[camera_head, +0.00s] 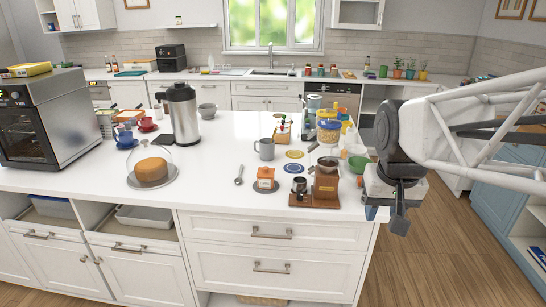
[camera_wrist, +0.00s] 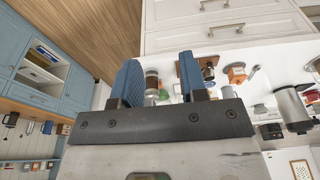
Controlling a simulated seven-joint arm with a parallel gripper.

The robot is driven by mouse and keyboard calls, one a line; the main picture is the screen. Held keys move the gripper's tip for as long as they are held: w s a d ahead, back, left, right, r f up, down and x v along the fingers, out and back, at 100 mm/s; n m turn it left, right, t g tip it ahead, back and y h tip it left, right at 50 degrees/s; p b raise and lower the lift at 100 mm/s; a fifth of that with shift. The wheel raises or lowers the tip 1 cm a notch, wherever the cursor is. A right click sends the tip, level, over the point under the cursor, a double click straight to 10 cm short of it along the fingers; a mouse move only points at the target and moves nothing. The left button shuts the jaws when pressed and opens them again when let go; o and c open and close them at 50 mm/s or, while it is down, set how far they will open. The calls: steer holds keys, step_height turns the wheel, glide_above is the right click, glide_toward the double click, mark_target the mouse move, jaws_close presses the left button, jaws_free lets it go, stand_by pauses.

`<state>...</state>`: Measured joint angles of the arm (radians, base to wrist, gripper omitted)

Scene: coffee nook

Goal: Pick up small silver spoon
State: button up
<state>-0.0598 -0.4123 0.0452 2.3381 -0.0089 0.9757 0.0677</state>
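The small silver spoon (camera_head: 239,181) lies flat on the white island counter, left of a small orange-and-white box. A thin silver shape that looks like the spoon also shows in the wrist view (camera_wrist: 254,71). My gripper (camera_head: 385,211) hangs beyond the right end of the counter, well to the right of the spoon. In the wrist view my gripper (camera_wrist: 160,82) has its two blue fingers apart with nothing held between them.
The orange-and-white box (camera_head: 265,178) and a wooden coffee grinder (camera_head: 326,182) stand between the spoon and my gripper. A grey mug (camera_head: 265,149) is behind. A glass-domed cake (camera_head: 152,170) is left.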

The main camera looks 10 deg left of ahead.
steer(key=w+a+r, duration=0.1)
steer(key=w+a, duration=0.2)
steer(key=w, duration=0.6)
steer(key=w+a+r, duration=0.2)
steer(key=w+a, duration=0.2)
steer(key=w, duration=0.5)
steer(key=n+g, duration=0.1)
steer(key=g, duration=0.1)
glide_above(241, 168)
step_height(241, 168, down, 20)
steer(key=shift+r, duration=0.1)
steer(key=shift+a, duration=0.1)
steer(key=shift+f, duration=0.25)
steer(key=shift+f, duration=1.15)
steer(key=shift+f, duration=0.15)
